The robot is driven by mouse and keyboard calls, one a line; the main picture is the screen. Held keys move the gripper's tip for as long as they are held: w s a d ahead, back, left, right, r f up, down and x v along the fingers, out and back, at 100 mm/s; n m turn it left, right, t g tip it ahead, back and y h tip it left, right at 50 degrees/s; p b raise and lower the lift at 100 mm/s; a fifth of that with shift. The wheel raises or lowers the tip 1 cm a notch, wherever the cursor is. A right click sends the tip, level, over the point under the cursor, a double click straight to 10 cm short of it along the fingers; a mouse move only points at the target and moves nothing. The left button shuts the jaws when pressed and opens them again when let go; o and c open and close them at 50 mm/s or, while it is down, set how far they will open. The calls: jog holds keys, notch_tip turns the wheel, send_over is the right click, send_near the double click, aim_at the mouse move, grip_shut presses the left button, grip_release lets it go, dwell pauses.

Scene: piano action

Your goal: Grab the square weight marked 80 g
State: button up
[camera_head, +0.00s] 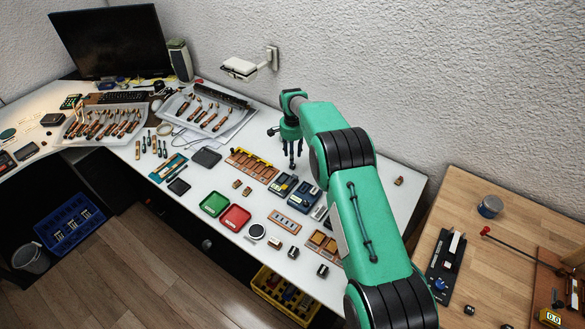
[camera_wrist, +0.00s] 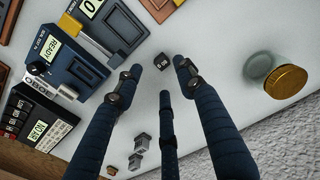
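My gripper (camera_wrist: 158,68) has three dark fingers, spread apart with nothing held between them. In the wrist view a small dark square block (camera_wrist: 154,42) with pale marks on its face lies on the white table, just beyond the fingertips. The marks are too small for me to read as 80 g. Two small grey square blocks (camera_wrist: 138,152) lie lower in the wrist view, left of the lowest finger. In the head view my gripper (camera_head: 293,158) points down over the back of the white table, and no weight can be made out beneath it.
A gold-lidded round jar (camera_wrist: 286,81) stands to the right in the wrist view. Blue devices with displays (camera_wrist: 62,62) stand to the left. On the white table, green (camera_head: 214,204) and red (camera_head: 235,217) trays lie in front of my gripper. The textured wall is close behind.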

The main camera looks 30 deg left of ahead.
jog(key=shift+f, duration=0.65)
jog(key=shift+f, duration=0.1)
jog(key=shift+f+b, duration=0.55)
jog(key=shift+f, duration=1.95)
jog(key=shift+c, duration=0.5)
grip_shut()
